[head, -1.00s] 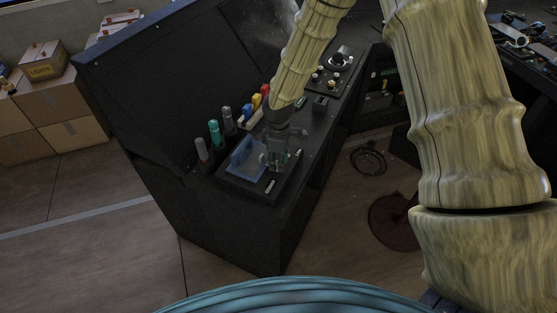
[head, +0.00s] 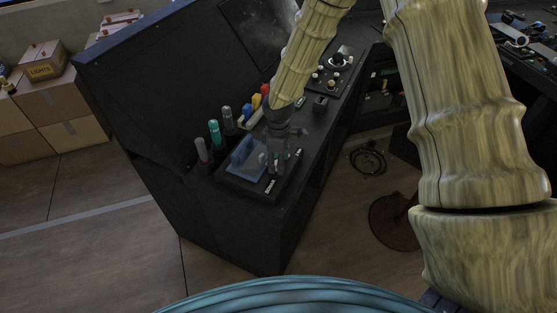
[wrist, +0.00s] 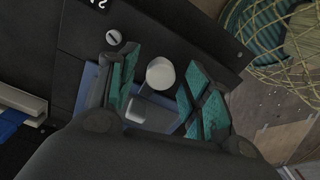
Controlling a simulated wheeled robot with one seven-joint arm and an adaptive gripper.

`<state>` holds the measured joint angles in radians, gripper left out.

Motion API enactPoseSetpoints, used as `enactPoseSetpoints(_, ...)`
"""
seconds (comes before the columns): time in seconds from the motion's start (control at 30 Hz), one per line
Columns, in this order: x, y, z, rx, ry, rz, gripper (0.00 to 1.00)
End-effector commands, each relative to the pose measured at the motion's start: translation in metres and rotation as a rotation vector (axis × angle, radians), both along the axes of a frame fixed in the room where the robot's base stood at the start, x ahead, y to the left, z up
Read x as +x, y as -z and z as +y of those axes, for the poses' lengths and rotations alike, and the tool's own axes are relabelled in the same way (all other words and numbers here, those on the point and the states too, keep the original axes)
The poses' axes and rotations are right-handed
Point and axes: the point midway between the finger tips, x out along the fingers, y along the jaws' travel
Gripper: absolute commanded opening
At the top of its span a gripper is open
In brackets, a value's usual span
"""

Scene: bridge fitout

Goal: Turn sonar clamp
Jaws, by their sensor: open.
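My gripper (head: 277,160) is over the near end of the dark console, above a blue plate (head: 241,152). In the wrist view, my gripper (wrist: 165,88) is open, with teal-padded fingers on either side of a pale round knob (wrist: 160,73). A pale lever-like piece (wrist: 139,109) lies below the knob, also between the fingers. The knob and this piece look like the sonar clamp, but no label on them is readable. The fingers appear apart from the knob. The blue plate shows beneath it in the wrist view (wrist: 92,92). My gripper partly hides these parts in the head view.
Several coloured upright handles, including a green one (head: 214,133), stand along the console's back side. A screw head (wrist: 114,37) lies near the knob. A control panel with knobs (head: 336,68) is farther along the console. Cardboard boxes (head: 69,104) stand at left.

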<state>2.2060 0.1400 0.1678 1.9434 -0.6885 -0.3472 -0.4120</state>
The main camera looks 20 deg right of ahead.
Motion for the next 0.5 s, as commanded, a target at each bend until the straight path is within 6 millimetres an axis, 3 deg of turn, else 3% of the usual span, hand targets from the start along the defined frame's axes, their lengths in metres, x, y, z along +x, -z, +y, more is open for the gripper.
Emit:
enactPoseSetpoints(0.17, 0.0, -0.01, 0.0, 0.0, 0.001, -0.001, 0.49)
enactPoseSetpoints(0.5, 0.001, -0.062, 0.0, 0.002, 0.001, -0.003, 0.49)
